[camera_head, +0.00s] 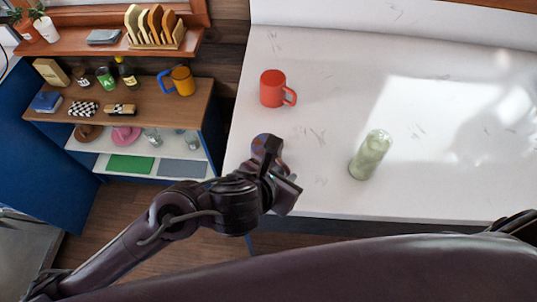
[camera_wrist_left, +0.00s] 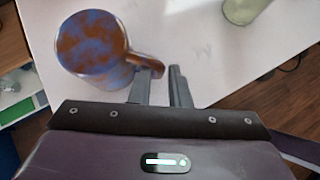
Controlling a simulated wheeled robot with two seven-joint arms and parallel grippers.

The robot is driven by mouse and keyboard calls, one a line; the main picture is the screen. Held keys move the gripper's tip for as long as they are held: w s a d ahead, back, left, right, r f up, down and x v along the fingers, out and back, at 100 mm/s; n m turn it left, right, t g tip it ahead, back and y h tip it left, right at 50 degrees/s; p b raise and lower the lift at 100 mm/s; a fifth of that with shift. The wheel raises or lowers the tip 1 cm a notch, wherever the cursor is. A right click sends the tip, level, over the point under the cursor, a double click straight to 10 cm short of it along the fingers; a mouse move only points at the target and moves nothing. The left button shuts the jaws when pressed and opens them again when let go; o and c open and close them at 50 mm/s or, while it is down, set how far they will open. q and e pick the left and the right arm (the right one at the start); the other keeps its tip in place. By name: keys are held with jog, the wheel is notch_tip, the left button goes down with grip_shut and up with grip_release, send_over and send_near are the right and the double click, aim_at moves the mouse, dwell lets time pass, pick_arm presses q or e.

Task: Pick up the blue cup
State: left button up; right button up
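The cup (camera_wrist_left: 92,42) is a mug with mottled blue and rusty brown sides and a brown handle. It stands upright on the white counter, near its left front edge. In the head view the cup (camera_head: 263,141) is partly hidden behind my left gripper (camera_head: 271,155). In the left wrist view the left gripper (camera_wrist_left: 164,70) has its two fingers apart with a narrow gap. The handle's outer end is right at the fingertips, close to the left finger. I cannot tell whether it touches or lies between them. My right gripper is not in view.
A red mug (camera_head: 273,89) stands behind the cup on the counter (camera_head: 325,60). A shelf unit (camera_head: 200,95) at left holds a yellow mug with a blue handle (camera_head: 181,80) and several small items. The counter's right side is clear.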

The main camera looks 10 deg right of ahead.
pick_arm(q)
jog(key=x, duration=0.2)
jog(key=shift+w+d+f, duration=0.15)
jog(key=shift+w+f, duration=0.05)
grip_shut()
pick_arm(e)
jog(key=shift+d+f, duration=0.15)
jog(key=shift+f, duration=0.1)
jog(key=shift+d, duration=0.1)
pick_arm(q)
jog(key=shift+r, duration=0.1)
